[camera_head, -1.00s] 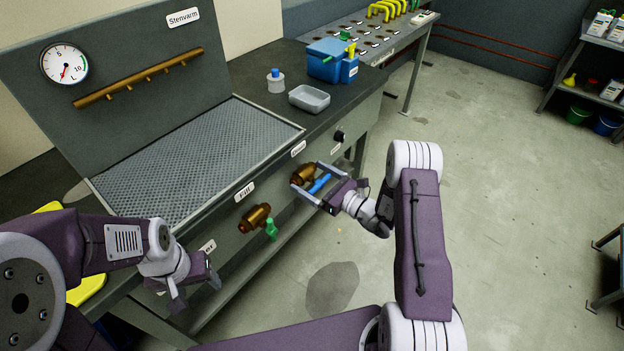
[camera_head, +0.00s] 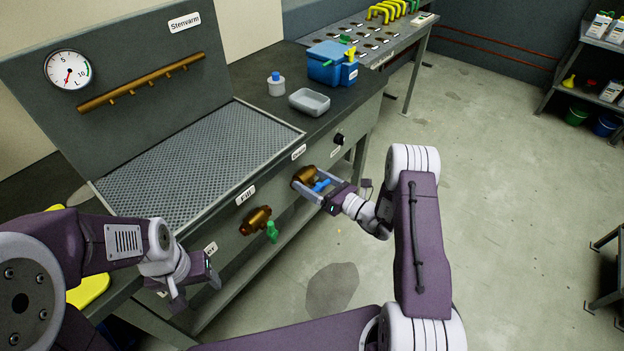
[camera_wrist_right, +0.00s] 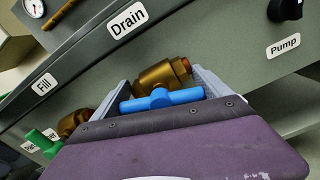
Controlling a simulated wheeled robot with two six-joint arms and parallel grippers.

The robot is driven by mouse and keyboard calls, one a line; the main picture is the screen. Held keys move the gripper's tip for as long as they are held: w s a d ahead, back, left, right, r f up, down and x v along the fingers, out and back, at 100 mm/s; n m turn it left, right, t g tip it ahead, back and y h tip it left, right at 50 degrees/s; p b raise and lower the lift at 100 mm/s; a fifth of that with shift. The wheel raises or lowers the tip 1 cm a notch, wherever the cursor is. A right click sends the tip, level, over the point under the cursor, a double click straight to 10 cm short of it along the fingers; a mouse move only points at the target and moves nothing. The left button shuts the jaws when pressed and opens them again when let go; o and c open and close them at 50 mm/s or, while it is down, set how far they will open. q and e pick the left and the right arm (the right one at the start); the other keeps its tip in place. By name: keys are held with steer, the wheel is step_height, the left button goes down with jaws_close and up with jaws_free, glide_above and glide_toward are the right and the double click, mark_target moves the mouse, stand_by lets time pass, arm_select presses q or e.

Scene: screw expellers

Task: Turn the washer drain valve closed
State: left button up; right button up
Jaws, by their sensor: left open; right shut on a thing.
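The drain valve is a brass body (camera_head: 304,175) with a blue handle (camera_head: 322,185), under the "Drain" label on the bench front. In the right wrist view the brass body (camera_wrist_right: 162,75) sits behind the blue handle (camera_wrist_right: 162,99), which lies crosswise between the fingers. My right gripper (camera_head: 312,183) has one finger at each end of the handle and is shut on it. My left gripper (camera_head: 212,283) is open and empty, low at the left in front of the bench, away from the drain valve.
The fill valve (camera_head: 257,220) with a green handle (camera_head: 271,231) is left of the drain valve. A black pump knob (camera_head: 339,139) is to its right. A grey tray (camera_head: 309,101), a bottle (camera_head: 276,84) and a blue box (camera_head: 328,66) stand on the bench.

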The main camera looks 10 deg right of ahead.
steer(key=m+p, duration=0.1)
steer(key=m, duration=0.2)
steer(key=shift+m, duration=0.3)
steer(key=m+p, duration=0.1)
steer(key=m, duration=0.2)
steer(key=shift+d+m, duration=0.1)
steer(key=shift+m, duration=0.2)
steer(key=m+p, duration=0.1)
steer(key=m, duration=0.2)
steer(key=shift+f+m, duration=0.15)
steer(key=shift+m, duration=0.15)
steer(key=shift+w+f+m+p, duration=0.1)
steer(key=shift+m+p, duration=0.3)
steer(key=shift+m, duration=1.4)
steer(key=o, duration=1.2)
steer(key=shift+c, duration=0.2)
steer(key=v, duration=0.9)
steer(key=shift+p, duration=0.35)
